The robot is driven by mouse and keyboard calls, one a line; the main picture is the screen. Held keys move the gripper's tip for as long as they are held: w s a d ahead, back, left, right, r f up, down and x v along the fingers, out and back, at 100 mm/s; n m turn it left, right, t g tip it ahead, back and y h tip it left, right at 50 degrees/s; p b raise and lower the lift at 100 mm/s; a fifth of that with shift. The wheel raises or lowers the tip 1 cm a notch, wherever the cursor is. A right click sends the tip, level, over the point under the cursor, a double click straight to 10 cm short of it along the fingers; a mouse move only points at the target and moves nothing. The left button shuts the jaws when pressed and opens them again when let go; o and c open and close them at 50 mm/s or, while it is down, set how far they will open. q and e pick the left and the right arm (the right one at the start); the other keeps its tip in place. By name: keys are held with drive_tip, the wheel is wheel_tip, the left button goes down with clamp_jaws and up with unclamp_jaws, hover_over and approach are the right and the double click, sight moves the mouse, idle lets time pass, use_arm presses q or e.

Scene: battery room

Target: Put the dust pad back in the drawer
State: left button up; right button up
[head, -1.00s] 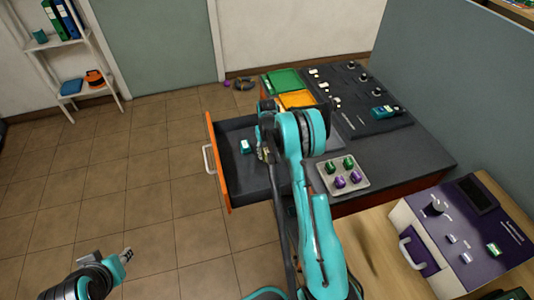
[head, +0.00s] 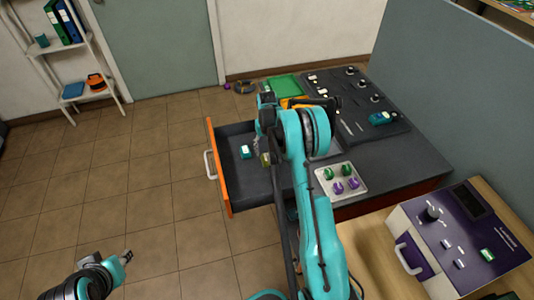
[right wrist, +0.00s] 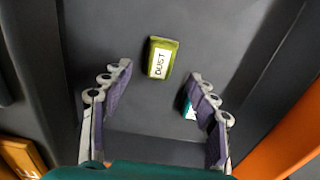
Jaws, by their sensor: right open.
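The dust pad (right wrist: 162,57) is a small olive-green block with a white DUST label. It lies on the dark floor of the open drawer (head: 222,165), and a bit of it shows in the head view (head: 265,159). My right gripper (right wrist: 162,73) is open above the drawer, its fingers spread either side of the pad and apart from it. In the head view my right arm hides most of that gripper. My left gripper (head: 125,257) is far from the drawer at lower left, too small to tell its jaws.
A teal block (head: 246,152) with a white label lies in the drawer, left of the pad. On the bench are a tray (head: 321,185) of green and purple knobs, a green tray (head: 283,87) and a black panel (head: 352,122). A purple-fronted device (head: 450,235) stands at right.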

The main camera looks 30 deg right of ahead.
wheel_tip(320, 180, up, 6)
drive_tip(key=f+p, duration=0.1)
wheel_tip(320, 180, up, 9)
drive_tip(key=t, duration=0.1)
hover_over(267, 157)
drive_tip(key=s+a, duration=0.3)
drive_tip(key=a, duration=0.2)
drive_tip(key=s+a+r+n+t, duration=0.1)
drive_tip(key=s+a+r+t, duration=0.1)
drive_tip(key=s+a+r, duration=0.6)
drive_tip(key=s+a+r+t, duration=0.1)
drive_tip(key=s+a, duration=0.3)
drive_tip(key=s, duration=0.5)
drive_tip(key=s+a+n+t, duration=0.1)
drive_tip(key=s+a+t, duration=0.2)
drive_tip(key=s, duration=0.5)
drive_tip(key=shift+s+a+r+n, duration=0.3)
drive_tip(key=shift+s+a+r, duration=0.1)
drive_tip(key=shift+a, duration=0.35)
drive_tip(key=shift+d, duration=0.1)
